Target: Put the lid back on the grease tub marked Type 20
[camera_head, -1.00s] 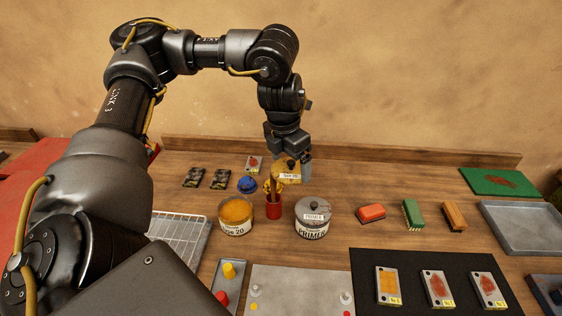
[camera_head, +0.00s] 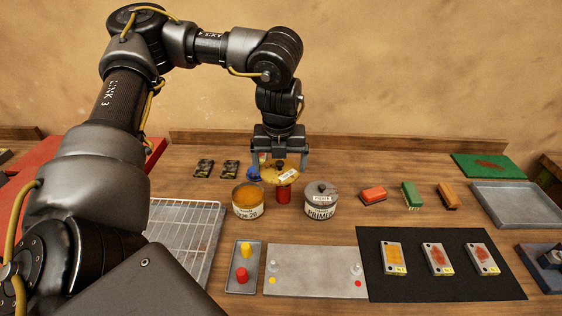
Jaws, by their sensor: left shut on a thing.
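The grease tub marked Type 20 (camera_head: 248,203) stands upright and uncovered on the bench, with orange-yellow grease showing at its top. My left gripper (camera_head: 279,170) is shut on the yellow lid (camera_head: 279,175), which has a pale label. It holds the lid tilted in the air, behind and to the right of the tub, apart from it. The lid hides the top of a red cup (camera_head: 283,194) behind or below it. My right gripper does not show.
A lidded PRIMER tub (camera_head: 320,200) stands right of the red cup. A blue item (camera_head: 254,174) lies behind the Type 20 tub. A wire rack (camera_head: 187,235) is at left. A small tray with pegs (camera_head: 244,266) and a grey plate (camera_head: 315,272) lie in front.

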